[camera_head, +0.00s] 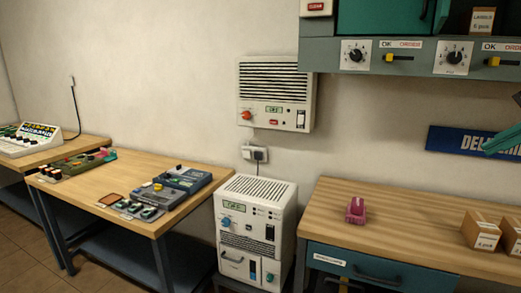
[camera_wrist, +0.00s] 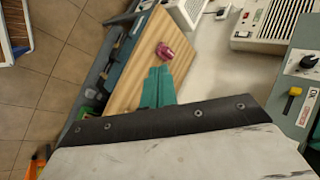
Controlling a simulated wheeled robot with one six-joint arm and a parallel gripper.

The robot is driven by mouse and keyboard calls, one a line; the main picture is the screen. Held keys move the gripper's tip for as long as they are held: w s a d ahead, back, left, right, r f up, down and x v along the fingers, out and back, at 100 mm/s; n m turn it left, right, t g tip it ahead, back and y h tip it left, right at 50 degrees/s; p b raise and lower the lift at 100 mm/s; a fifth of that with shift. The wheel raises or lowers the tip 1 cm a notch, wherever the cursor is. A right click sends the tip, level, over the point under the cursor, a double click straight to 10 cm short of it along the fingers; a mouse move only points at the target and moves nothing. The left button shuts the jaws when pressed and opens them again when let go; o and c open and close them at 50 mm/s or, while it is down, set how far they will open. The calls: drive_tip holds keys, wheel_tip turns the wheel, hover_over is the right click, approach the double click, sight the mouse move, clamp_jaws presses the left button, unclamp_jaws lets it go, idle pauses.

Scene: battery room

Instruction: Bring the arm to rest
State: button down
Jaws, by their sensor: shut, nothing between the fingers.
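My gripper (camera_wrist: 157,86) shows in the wrist view as teal fingers closed together with nothing between them. The fingers point toward a wooden bench top, with a small magenta object (camera_wrist: 164,51) just past their tips in the picture. In the head view only the teal fingertips (camera_head: 503,140) show at the right edge, in front of a blue sign and above the right bench. The rest of my arm is mostly outside the head view.
The right bench (camera_head: 400,215) carries the magenta object (camera_head: 355,210) and small cardboard boxes (camera_head: 482,230). A grey panel with dials (camera_head: 410,57) hangs above. A white floor unit (camera_head: 257,225) stands left of the bench. Another wooden table (camera_head: 130,185) holds devices.

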drive_tip(key=s+a+f+n+g+h, duration=0.2)
drive_tip(key=s+a+f+n, duration=0.3)
drive_tip(key=a+f, duration=0.4)
drive_tip(key=s+a+f+n+g+h, duration=0.2)
drive_tip(key=s+a+f+n+g, duration=0.2)
drive_tip(key=a+f, duration=0.5)
drive_tip(key=s+n, duration=0.2)
drive_tip(key=n, duration=0.1)
drive_tip(key=shift+f+n, duration=0.3)
drive_tip(key=shift+n, duration=0.1)
drive_tip(key=shift+a, duration=0.1)
